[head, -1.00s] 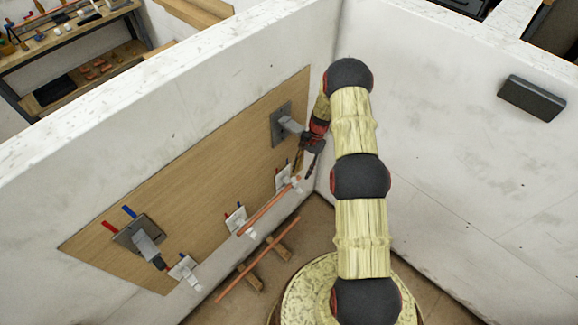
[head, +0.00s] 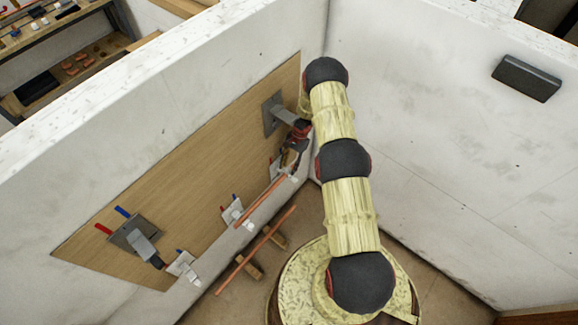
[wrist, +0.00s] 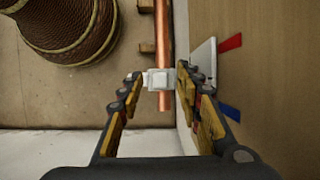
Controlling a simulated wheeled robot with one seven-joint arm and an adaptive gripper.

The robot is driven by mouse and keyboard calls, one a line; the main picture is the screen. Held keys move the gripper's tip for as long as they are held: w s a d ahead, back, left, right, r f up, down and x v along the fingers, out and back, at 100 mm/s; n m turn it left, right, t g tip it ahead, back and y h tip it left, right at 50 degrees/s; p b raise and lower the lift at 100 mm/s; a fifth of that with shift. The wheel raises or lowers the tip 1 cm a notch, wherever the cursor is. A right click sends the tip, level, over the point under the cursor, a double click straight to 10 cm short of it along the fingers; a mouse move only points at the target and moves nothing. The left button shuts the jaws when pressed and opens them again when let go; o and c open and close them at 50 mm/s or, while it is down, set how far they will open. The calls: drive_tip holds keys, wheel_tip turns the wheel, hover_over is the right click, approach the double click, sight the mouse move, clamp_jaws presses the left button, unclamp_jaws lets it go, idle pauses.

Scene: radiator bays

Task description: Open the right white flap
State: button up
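The right white flap (head: 273,170) is on the wooden board at its right end, partly hidden by my gripper in the head view. In the wrist view a white plate (wrist: 204,60) with a red and a blue tab shows nearly edge-on, partly behind the right finger. A small white block (wrist: 158,79) lies between the fingertips, in front of a copper pipe (wrist: 163,35). My gripper (wrist: 160,75) is open; it also shows in the head view (head: 289,160). I cannot tell whether either finger touches the block or plate.
Two other white flaps are on the board, a middle one (head: 232,209) and a left one (head: 183,265). Grey brackets stick out at the upper right (head: 274,116) and left (head: 136,238). A copper pipe on wooden blocks (head: 247,264) lies below. White walls close the corner.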

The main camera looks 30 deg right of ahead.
clamp_jaws()
idle(0.5)
